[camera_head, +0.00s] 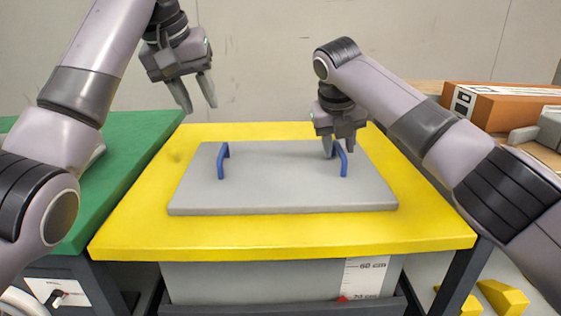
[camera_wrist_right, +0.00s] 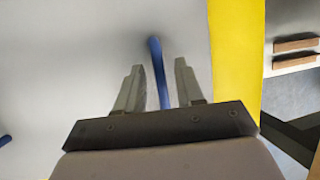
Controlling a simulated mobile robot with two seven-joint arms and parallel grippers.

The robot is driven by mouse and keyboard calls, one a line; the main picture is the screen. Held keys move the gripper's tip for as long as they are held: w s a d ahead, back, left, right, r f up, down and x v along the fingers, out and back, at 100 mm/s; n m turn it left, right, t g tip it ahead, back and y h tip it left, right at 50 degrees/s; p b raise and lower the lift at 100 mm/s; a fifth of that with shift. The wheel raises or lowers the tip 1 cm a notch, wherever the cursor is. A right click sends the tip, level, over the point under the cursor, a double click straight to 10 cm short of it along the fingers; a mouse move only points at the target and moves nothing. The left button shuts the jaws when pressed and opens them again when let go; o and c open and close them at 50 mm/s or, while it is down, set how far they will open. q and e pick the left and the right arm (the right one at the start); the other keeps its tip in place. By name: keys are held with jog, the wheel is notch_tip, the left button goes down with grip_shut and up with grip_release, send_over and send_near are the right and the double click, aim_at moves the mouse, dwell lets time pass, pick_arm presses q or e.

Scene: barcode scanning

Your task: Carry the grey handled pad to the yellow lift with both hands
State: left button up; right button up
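The grey pad (camera_head: 270,185) lies flat on the yellow lift top (camera_head: 290,232). It has two blue handles, a left one (camera_head: 221,160) and a right one (camera_head: 343,160). My right gripper (camera_head: 338,150) is at the right handle. In the right wrist view its open fingers (camera_wrist_right: 157,90) stand on either side of the blue handle bar (camera_wrist_right: 158,75), with gaps visible. My left gripper (camera_head: 196,98) is open and empty, raised above the far left of the lift, away from the left handle.
A green surface (camera_head: 125,150) adjoins the lift at the left. An orange-brown box (camera_head: 510,105) lies at the right on another surface. Yellow pieces (camera_head: 500,297) are low at the right. A scale marked in cm (camera_head: 363,278) is on the lift's front.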

jog(key=v, duration=1.2)
